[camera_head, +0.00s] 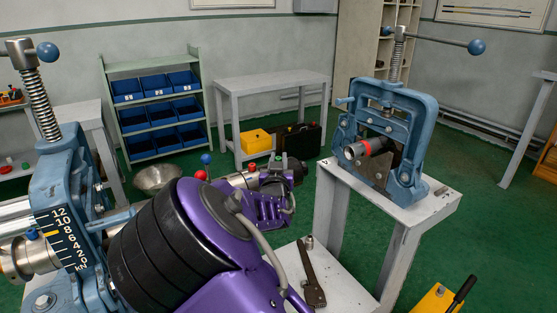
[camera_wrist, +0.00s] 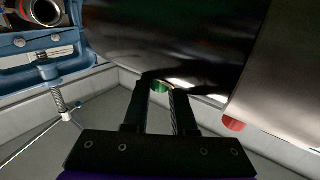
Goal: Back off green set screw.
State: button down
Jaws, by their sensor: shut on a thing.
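The green set screw (camera_wrist: 160,87) shows in the wrist view between the tips of my gripper (camera_wrist: 163,90), against the underside of a dark cylinder (camera_wrist: 170,45). My gripper is shut on it; the fingers cover part of it. My fingers are largely hidden there. A red screw (camera_wrist: 233,124) sits on the neighbouring silver section (camera_wrist: 270,90), apart from my fingers; it also appears in the head view (camera_head: 252,167).
A blue pipe vise (camera_head: 65,200) with a force scale stands close at left. Another blue vise (camera_head: 395,125), holding a pipe with a red ring (camera_head: 367,148), stands on a grey stand (camera_head: 425,195) at right. A wrench-like tool (camera_head: 311,275) lies on the low surface in front.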

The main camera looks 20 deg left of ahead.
jog(key=shift+y, duration=0.3)
jog(key=n+g+y, duration=0.1)
jog(key=y, duration=0.1)
jog(key=n+g+y, duration=0.1)
jog(key=n+y, duration=0.1)
jog(key=shift+w+d, duration=0.1)
jog(key=shift+d, duration=0.1)
jog(key=n+g+y, duration=0.5)
jog(key=g, duration=0.1)
jog(key=shift+r+n+y, duration=0.1)
jog(key=shift+n+y, duration=0.2)
jog(key=shift+y, duration=0.1)
jog(key=n+g+y+p, duration=0.1)
jog(key=n+g, duration=0.1)
jog(key=g, duration=0.2)
jog(key=n+g+y+p, duration=0.1)
jog(key=n+g, duration=0.2)
jog(key=g, duration=0.1)
jog(key=shift+a+n+y, duration=0.1)
jog(key=shift+n+y, duration=0.2)
jog(key=shift+f+n+g, duration=0.15)
jog(key=shift+n+g, duration=0.75)
jog(key=shift+g, duration=0.6)
jog(key=shift+f+n+g, duration=0.15)
jog(key=shift+n+g, duration=0.75)
jog(key=shift+g, duration=0.6)
jog(key=shift+s+a+n+g+h, duration=0.1)
jog(key=shift+s+n+g+h, duration=0.1)
jog(key=shift+n+g+h, duration=0.45)
